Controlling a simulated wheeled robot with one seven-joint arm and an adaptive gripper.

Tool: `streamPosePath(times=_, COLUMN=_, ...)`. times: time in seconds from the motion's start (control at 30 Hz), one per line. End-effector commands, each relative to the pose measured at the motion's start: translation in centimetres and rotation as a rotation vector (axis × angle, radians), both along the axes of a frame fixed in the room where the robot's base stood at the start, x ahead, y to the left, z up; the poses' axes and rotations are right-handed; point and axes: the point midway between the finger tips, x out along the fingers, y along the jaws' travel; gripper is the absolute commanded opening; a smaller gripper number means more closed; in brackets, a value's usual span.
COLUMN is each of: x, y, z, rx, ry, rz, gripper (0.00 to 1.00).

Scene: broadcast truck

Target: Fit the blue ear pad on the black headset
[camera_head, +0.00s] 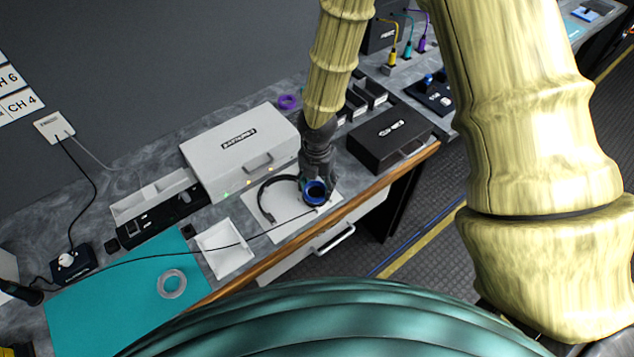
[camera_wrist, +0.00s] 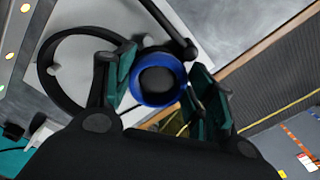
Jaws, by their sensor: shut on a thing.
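The black headset (camera_head: 266,196) lies on a white mat (camera_head: 291,227) near the table's front edge. In the wrist view its curved band (camera_wrist: 60,62) shows at the left and its microphone boom (camera_wrist: 168,22) at the top. The blue ear pad (camera_head: 315,188) is a ring at the headset's right end; it also shows in the wrist view (camera_wrist: 141,92). A black round part shows through the ring. My gripper (camera_wrist: 163,88) is shut on the blue ear pad, with a green-padded finger on each side. I cannot tell whether the pad is seated on the ear cup.
A white case (camera_head: 236,152) stands behind the mat and a black box (camera_head: 388,140) to its right. A white tray (camera_head: 222,249) is at left. A clear ring (camera_head: 171,284) lies on the teal mat (camera_head: 110,312). A purple ring (camera_head: 288,101) lies farther back.

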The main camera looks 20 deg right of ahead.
Motion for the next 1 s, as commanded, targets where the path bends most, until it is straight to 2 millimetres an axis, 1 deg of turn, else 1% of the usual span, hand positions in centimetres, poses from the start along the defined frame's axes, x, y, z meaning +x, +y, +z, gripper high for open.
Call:
streamPosePath(times=0.03, x=0.0, y=0.0, z=0.0, rx=0.0, ry=0.0, rz=0.0, gripper=0.59)
streamPosePath(times=0.13, x=0.0, y=0.0, z=0.0, rx=0.0, ry=0.0, rz=0.0, gripper=0.77)
streamPosePath(times=0.17, x=0.0, y=0.0, z=0.0, rx=0.0, ry=0.0, rz=0.0, gripper=0.8)
streamPosePath(times=0.47, x=0.0, y=0.0, z=0.0, rx=0.0, ry=0.0, rz=-0.001, gripper=0.8)
streamPosePath(times=0.63, x=0.0, y=0.0, z=0.7, rx=0.001, ry=-0.001, rz=-0.002, gripper=0.8)
streamPosePath(times=0.77, x=0.1, y=0.0, z=2.3, rx=0.002, ry=-0.001, rz=-0.003, gripper=0.8)
streamPosePath(times=1.0, x=0.1, y=0.0, z=6.2, rx=0.003, ry=-0.003, rz=-0.002, gripper=0.8)
